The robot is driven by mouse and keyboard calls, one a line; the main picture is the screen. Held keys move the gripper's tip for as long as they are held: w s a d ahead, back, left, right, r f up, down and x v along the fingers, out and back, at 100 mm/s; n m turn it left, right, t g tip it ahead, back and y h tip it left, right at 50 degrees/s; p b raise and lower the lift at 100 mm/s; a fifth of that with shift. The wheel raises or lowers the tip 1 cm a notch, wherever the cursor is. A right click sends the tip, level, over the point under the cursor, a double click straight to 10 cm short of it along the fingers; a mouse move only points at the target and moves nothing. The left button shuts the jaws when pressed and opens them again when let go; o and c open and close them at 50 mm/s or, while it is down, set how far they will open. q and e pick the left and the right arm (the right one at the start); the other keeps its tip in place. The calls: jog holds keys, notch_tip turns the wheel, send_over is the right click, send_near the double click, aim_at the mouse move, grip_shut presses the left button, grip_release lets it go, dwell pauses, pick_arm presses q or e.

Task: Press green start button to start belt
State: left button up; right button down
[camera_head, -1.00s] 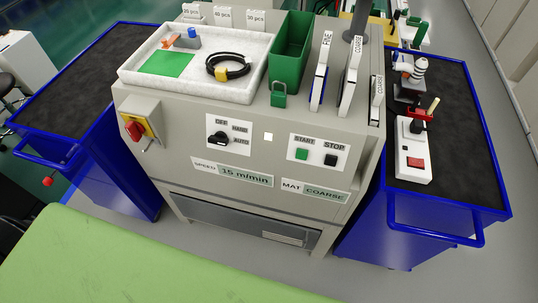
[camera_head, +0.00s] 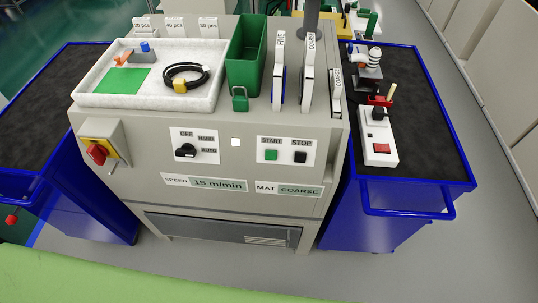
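The green start button (camera_head: 271,155) sits on a white label plate marked START and STOP, on the front panel of the grey machine cabinet (camera_head: 150,180). The black stop button (camera_head: 300,157) is just to its right. No belt is clearly recognisable in view. Neither of my grippers shows in the head view.
A red and yellow switch (camera_head: 97,153) sticks out at the panel's left. A white tray (camera_head: 150,101), a green bin (camera_head: 246,75) and upright belt holders top the cabinet. Blue carts (camera_head: 415,185) flank it. A light green surface (camera_head: 200,285) fills the foreground; grey floor shows at right.

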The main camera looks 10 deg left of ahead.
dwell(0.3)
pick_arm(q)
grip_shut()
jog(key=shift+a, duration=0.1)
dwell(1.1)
